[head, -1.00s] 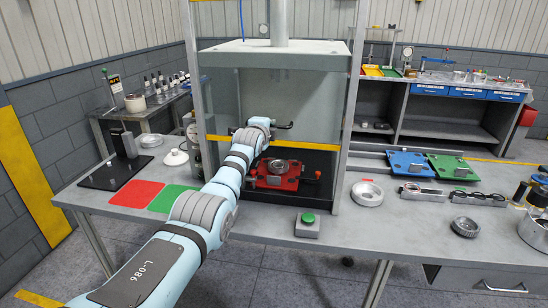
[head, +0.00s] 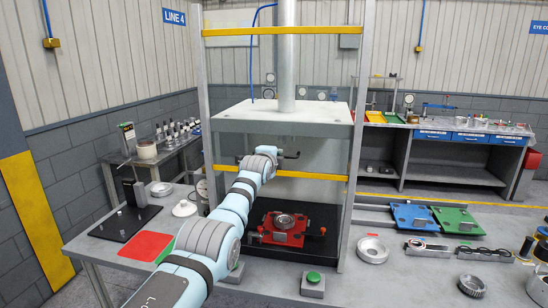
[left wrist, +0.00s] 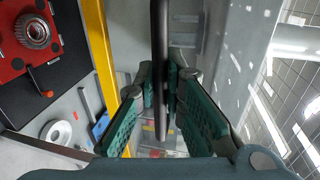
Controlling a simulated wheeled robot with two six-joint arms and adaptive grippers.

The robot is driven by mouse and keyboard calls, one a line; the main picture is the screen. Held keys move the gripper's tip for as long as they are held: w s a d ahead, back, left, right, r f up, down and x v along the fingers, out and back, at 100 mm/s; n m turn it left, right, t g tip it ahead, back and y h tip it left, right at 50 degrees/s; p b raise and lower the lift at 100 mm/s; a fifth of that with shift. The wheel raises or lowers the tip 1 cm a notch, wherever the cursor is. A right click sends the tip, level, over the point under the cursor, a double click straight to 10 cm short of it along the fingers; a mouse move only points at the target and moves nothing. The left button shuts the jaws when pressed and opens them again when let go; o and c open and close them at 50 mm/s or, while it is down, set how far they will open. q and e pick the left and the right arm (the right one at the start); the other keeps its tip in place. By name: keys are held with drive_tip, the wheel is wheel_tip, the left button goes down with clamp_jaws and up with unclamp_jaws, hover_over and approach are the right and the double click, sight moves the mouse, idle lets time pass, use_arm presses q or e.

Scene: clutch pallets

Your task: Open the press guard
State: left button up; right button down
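The press guard is a clear panel between grey posts, with a yellow lower bar (head: 310,176) and a yellow upper bar (head: 285,30). Its black handle (head: 291,156) runs across just above the lower bar. The guard's lower bar hangs above the red fixture (head: 283,238) in the press, leaving a gap beneath. My left gripper (head: 268,157) is at the handle. In the left wrist view the dark handle bar (left wrist: 161,45) passes between the green-padded fingers (left wrist: 161,95), which are closed on it. My right gripper is not in view.
A green button box (head: 313,284) stands before the press. A red mat (head: 147,246) lies on the bench at left, partly beside my arm. Blue (head: 414,217) and green (head: 457,220) pallets and a metal ring (head: 372,249) are at right. Grey posts (head: 355,150) flank the guard.

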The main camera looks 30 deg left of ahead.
use_arm(q)
drive_tip(key=o, duration=0.3)
drive_tip(key=shift+o, duration=0.2)
drive_tip(key=shift+s, duration=0.15)
drive_tip(key=f+v, duration=0.3)
drive_tip(key=v, duration=1.1)
drive_tip(key=shift+s+d+r, duration=0.25)
drive_tip(key=shift+s+r, duration=0.05)
drive_tip(key=shift+s, duration=0.25)
